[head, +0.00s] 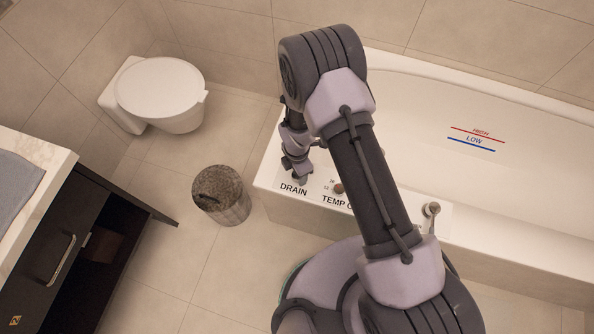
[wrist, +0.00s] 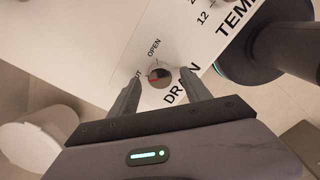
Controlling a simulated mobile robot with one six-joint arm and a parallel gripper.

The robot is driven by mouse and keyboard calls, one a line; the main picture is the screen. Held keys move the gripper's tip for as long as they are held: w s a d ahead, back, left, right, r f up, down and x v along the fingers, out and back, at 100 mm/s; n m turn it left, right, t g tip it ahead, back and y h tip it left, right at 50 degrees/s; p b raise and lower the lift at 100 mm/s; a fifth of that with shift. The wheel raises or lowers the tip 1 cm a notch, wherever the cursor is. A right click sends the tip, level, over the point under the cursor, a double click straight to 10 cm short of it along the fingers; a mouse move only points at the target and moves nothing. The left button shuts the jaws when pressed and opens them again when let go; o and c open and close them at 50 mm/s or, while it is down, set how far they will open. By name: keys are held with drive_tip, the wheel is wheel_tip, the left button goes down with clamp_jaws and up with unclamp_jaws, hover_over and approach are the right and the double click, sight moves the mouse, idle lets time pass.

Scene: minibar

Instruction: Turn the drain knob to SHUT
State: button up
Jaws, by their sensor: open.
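The drain knob (wrist: 160,77) is a small round knob on the white tub-edge panel (wrist: 85,45), beside the labels OPEN, DRAIN and a partly covered one ending in UT. Red and dark patches show on its face; I cannot tell for sure which label it points to. My gripper (wrist: 161,72) is open, with one finger on each side of the knob. Whether the fingers touch it is unclear. In the head view my gripper (head: 296,168) is over the panel just above the word DRAIN and hides the knob.
The temperature knob (head: 338,188) is close by on the right. A metal tap or lever (head: 432,209) stands farther along the tub edge. The bathtub (head: 500,165) looks empty. A bin (head: 221,195), a toilet (head: 160,90) and an open cabinet (head: 85,245) are left.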

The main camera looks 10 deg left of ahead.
wheel_tip(320, 180, up, 16)
drive_tip(key=p, duration=0.5)
drive_tip(key=shift+r, duration=0.1)
